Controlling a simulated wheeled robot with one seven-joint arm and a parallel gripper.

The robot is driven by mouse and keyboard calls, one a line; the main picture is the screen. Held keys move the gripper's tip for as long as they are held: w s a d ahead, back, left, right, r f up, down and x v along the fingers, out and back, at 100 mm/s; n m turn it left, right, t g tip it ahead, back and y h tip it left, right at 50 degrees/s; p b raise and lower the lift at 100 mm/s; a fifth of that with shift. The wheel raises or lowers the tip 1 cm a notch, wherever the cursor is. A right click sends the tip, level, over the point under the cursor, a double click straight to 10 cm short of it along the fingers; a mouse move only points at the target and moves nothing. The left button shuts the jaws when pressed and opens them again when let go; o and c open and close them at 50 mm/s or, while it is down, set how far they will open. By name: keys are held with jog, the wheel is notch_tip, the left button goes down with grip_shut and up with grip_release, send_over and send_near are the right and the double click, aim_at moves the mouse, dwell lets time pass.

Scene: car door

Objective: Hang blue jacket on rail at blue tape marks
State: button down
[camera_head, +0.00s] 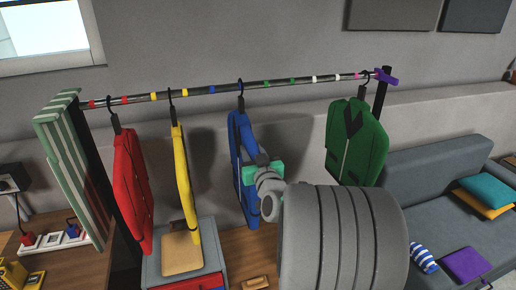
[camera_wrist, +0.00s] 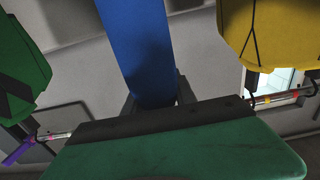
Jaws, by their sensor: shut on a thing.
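The blue jacket (camera_head: 237,140) hangs upright on a dark hanger between the yellow and green jackets. Its hook crosses the rail (camera_head: 226,87) in the head view; I cannot tell whether its weight rests there. One blue tape mark (camera_head: 211,89) shows on the rail to the left of the hook, and a bit of blue shows right at the hook. My gripper (camera_head: 262,170), with green fingers, is shut on the jacket's right side. In the wrist view the blue jacket (camera_wrist: 138,45) runs down to a dark edge above the green finger (camera_wrist: 180,150).
A red jacket (camera_head: 131,185) and a yellow jacket (camera_head: 184,175) hang to the left, and a green jacket (camera_head: 356,143) to the right. A striped board (camera_head: 72,160) stands at the rail's left end, a purple piece (camera_head: 386,76) at its right. A sofa (camera_head: 440,160) stands at right.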

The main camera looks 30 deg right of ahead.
jog(key=a+p, duration=0.1)
jog(key=a, duration=0.1)
jog(key=w+a+p, duration=0.1)
jog(key=a, duration=0.1)
jog(key=shift+w+a+r+p, duration=0.15)
jog(key=shift+p, duration=0.15)
jog(key=shift+f+b, duration=0.25)
jog(key=shift+b, duration=0.4)
